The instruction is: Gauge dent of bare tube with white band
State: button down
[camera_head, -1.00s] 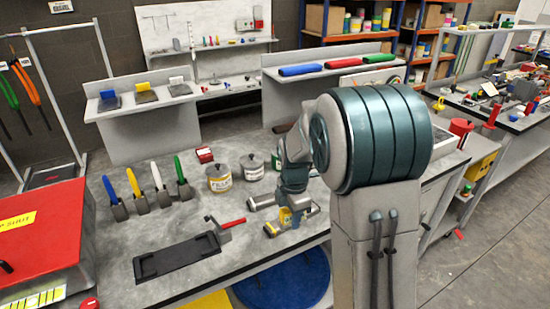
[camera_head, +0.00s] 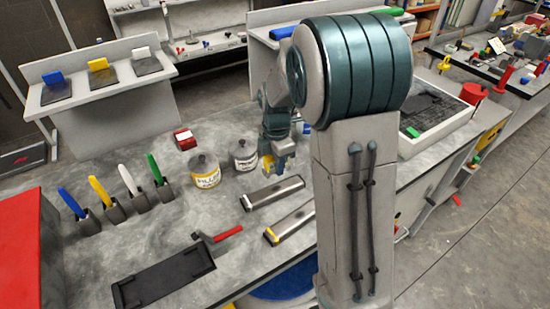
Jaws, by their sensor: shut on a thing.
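Two bare metal tubes lie in dark cradles on the bench. The farther bare tube (camera_head: 273,192) has a pale, seemingly white band at its left end. The nearer bare tube (camera_head: 292,222) has a yellow band at its left end, and my arm hides its right end. My gripper (camera_head: 273,170) points down just beyond and above the farther tube. It is shut on a small yellow thing (camera_head: 268,165), mostly hidden by the fingers. I cannot tell whether the yellow thing touches the tube or bench.
A tin with a yellow label (camera_head: 205,171) and a white-labelled tin (camera_head: 243,155) stand left of my gripper. A red box (camera_head: 185,139) is behind them. Several coloured-handled tools stand at left. A black tray (camera_head: 163,277) and red-handled tool (camera_head: 228,234) lie in front.

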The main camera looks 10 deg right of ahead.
aim_at(276, 189)
jog(key=shift+f+b, duration=1.9)
jog(key=shift+f, duration=1.25)
jog(key=shift+f+b, duration=0.65)
jog(key=c, duration=1)
grip_release()
jog(key=shift+c, duration=0.2)
jog(key=shift+r, duration=0.1)
notch_tip(276, 189, up, 14)
jog(key=shift+f+b, duration=0.1)
jog(key=shift+b, duration=0.2)
jog(key=s+f+m+t, duration=0.2)
jog(key=s+m+t, duration=0.1)
jog(key=s+m, duration=1.7)
jog(key=shift+s+m, duration=0.4)
jog(key=shift+s, duration=0.2)
